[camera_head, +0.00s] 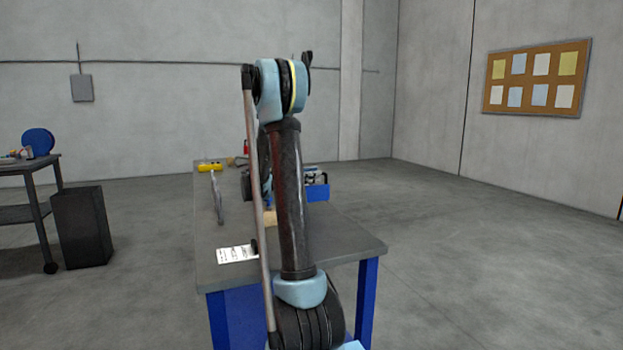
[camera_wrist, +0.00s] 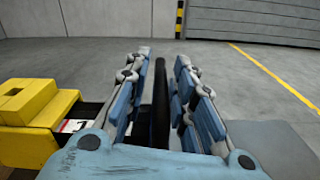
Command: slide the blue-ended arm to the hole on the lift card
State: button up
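In the wrist view my gripper (camera_wrist: 164,60) has its two blue-padded fingers apart. A dark upright bar (camera_wrist: 160,105) stands between them, with a narrow gap visible on each side. A yellow block (camera_wrist: 38,103) with a dark part below it is left of the fingers. A small piece of white and red label (camera_wrist: 72,126) shows beside it. In the head view a white printed card (camera_head: 237,254) lies on the near left part of the table (camera_head: 330,240). A yellow-headed piece with a grey rod (camera_head: 217,195) lies beyond it. My arm hides the middle of the table. I cannot make out a blue end or a hole.
A blue bin (camera_head: 317,193) with things in it stands at the table's right side. A black waste bin (camera_head: 81,228) and a dark cart (camera_head: 30,172) are on the floor at left. The table's front right corner is bare.

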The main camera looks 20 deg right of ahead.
grip_shut()
jog(key=s, duration=0.8)
jog(key=shift+d, duration=0.15)
jog(key=shift+o, duration=2.3)
grip_release()
jog(key=a, duration=1.2)
jog(key=shift+s+f, duration=0.1)
jog(key=shift+s, duration=0.05)
jog(key=shift+s, duration=0.1)
